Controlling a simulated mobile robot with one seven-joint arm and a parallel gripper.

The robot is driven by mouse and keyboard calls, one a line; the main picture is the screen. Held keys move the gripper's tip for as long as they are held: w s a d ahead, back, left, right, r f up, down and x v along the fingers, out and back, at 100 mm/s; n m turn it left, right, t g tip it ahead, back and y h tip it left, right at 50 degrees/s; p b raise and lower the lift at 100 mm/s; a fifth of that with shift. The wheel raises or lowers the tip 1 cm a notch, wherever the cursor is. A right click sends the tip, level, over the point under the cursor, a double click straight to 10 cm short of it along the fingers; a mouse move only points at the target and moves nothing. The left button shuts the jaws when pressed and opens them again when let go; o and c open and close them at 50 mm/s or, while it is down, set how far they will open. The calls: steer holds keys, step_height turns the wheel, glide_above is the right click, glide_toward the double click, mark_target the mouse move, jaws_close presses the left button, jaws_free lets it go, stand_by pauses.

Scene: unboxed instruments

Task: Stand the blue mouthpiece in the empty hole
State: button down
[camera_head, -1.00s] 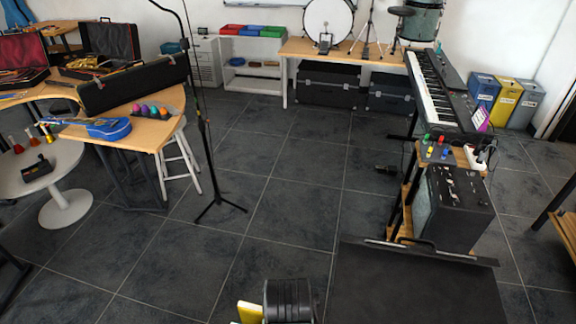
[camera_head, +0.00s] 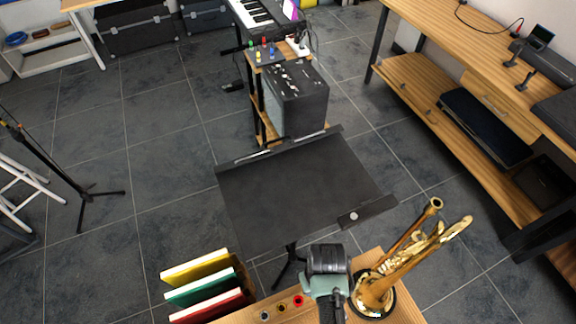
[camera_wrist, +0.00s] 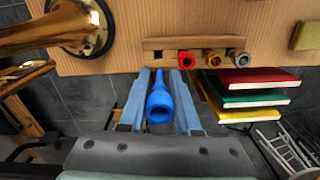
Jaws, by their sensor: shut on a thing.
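The blue mouthpiece (camera_wrist: 160,105) is held between the two fingers of my gripper (camera_wrist: 160,76) in the wrist view, its wide end toward the camera. A wooden holder (camera_wrist: 200,44) lies beyond the fingertips on a wooden table. A red mouthpiece (camera_wrist: 187,59), a gold one (camera_wrist: 213,57) and a grey one (camera_wrist: 240,58) stand in it in a row. A dark empty hole (camera_wrist: 157,57) shows left of the red one. The mouthpiece looks apart from the holder. In the head view my gripper (camera_head: 326,284) is over the table edge, right of the red mouthpiece (camera_head: 298,300); its fingers are hidden.
A brass horn (camera_head: 376,285) stands on the table (camera_head: 402,300), close right of my gripper. Yellow, green and red books (camera_head: 205,280) stand at the left. A black music stand (camera_head: 295,190) is just beyond. A long shelved bench (camera_head: 480,90) is farther right.

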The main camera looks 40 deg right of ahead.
steer(key=shift+s+d+f, duration=0.15)
steer(key=shift+s+f, duration=0.05)
step_height(320, 180, down, 4)
steer(key=shift+f+b, duration=0.15)
steer(key=shift+b, duration=0.55)
